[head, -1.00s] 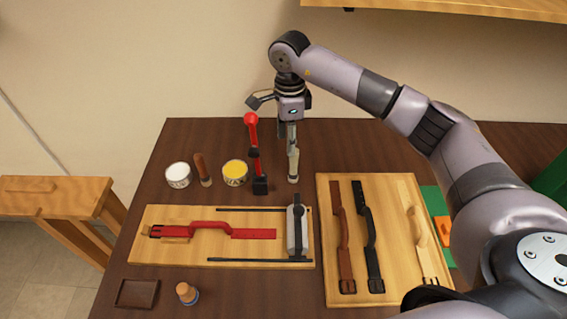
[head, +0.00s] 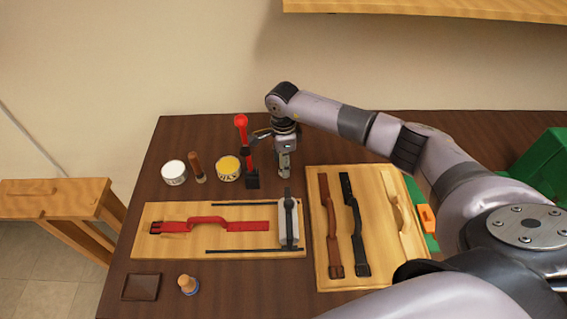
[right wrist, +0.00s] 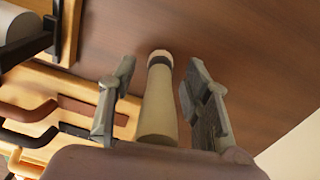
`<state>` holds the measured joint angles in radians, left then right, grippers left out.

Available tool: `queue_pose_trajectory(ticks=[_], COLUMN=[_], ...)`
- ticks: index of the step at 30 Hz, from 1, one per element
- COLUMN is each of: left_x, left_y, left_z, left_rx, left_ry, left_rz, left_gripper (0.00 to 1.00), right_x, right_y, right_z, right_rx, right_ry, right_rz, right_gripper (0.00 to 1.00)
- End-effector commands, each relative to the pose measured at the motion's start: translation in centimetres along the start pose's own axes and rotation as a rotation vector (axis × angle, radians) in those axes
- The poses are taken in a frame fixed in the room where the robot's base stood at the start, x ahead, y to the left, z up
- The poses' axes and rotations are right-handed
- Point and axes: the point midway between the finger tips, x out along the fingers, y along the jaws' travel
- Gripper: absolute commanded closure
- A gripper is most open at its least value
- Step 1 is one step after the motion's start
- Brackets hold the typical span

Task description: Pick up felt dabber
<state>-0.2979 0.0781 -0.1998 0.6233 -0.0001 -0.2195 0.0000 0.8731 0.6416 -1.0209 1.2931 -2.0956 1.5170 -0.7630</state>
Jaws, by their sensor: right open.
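The felt dabber, a pale cream cylinder with a dark band and a whitish end, shows in the right wrist view (right wrist: 157,108). It stands between the two spread fingers of my right gripper (right wrist: 160,72), with a gap on each side. In the head view my right gripper (head: 284,172) points down at the back middle of the table and hides most of the dabber. My right gripper is open and holds nothing. My left gripper is not in view.
A red-handled press tool (head: 247,155) stands close left of the gripper. Further left are a yellow tin (head: 229,168), a brown-handled tool (head: 197,167) and a white tin (head: 174,173). In front are a board with a red strap (head: 220,250) and a strap board (head: 325,280).

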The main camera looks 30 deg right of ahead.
Motion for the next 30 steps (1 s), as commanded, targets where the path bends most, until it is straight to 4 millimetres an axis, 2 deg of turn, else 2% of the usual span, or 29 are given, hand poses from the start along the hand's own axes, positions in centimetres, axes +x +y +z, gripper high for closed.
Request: queue_pose_trajectory(ticks=[3, 22, 30], left_x=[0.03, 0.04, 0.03], left_y=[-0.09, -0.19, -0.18], left_z=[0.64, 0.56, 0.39], left_rx=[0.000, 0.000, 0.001], left_ry=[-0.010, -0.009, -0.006], left_rz=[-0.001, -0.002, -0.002], left_gripper=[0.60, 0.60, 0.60], right_x=[-0.01, -0.07, -0.09], right_y=[-0.01, -0.03, -0.04], right_z=[0.01, 0.00, 0.01], right_rx=[0.000, 0.001, 0.001], right_ry=[0.000, 0.000, -0.001], right_rz=[0.000, -0.001, -0.001], right_gripper=[0.57, 0.99, 1.00])
